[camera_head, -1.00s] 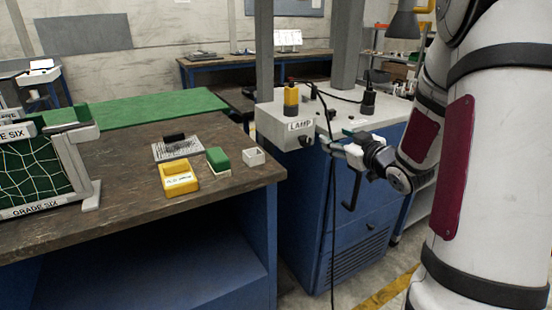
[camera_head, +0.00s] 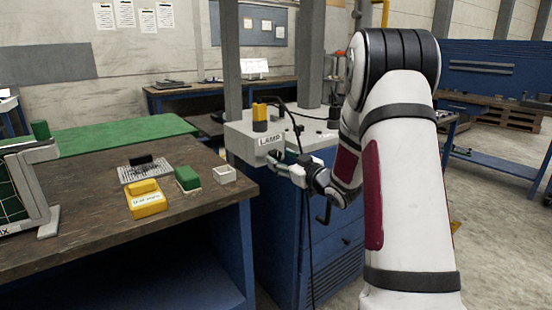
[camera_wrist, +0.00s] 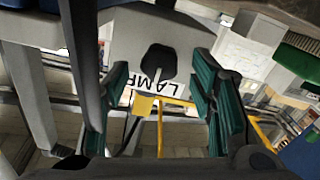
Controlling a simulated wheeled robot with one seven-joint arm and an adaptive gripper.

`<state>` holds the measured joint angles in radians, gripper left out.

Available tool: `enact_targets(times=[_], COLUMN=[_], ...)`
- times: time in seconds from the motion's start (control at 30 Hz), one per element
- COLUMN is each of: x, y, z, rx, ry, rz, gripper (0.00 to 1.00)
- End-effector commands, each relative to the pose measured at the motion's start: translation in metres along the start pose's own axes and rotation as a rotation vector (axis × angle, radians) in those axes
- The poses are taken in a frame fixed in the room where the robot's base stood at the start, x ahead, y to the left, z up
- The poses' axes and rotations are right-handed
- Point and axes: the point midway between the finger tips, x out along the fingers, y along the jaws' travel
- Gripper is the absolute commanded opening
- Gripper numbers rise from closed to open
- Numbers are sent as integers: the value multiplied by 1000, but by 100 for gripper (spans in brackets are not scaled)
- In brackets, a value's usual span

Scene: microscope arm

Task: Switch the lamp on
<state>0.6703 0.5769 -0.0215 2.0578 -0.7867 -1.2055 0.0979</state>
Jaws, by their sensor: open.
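A pale control box (camera_head: 240,143) carries a LAMP label (camera_head: 270,139) on its front and stands on a blue cabinet. A black knob (camera_wrist: 158,60) sticks out below the label; in the wrist view the label (camera_wrist: 150,88) appears upside down. My gripper (camera_head: 282,165) is at the front of the box. In the wrist view, my gripper (camera_wrist: 162,78) is open, with one green-padded finger on each side of the knob and gaps visible. In the head view my fingers partly hide the knob. I cannot tell whether the lamp is lit.

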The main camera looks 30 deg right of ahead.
Motion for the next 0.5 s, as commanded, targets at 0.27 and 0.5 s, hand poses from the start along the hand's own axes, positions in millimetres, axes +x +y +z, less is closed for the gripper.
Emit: enact_targets(times=[0.27,0.5], x=[30,34], y=[0,0], z=[0,0], rx=[-1,0], ry=[1,0], rz=[0,1], gripper=[51,51])
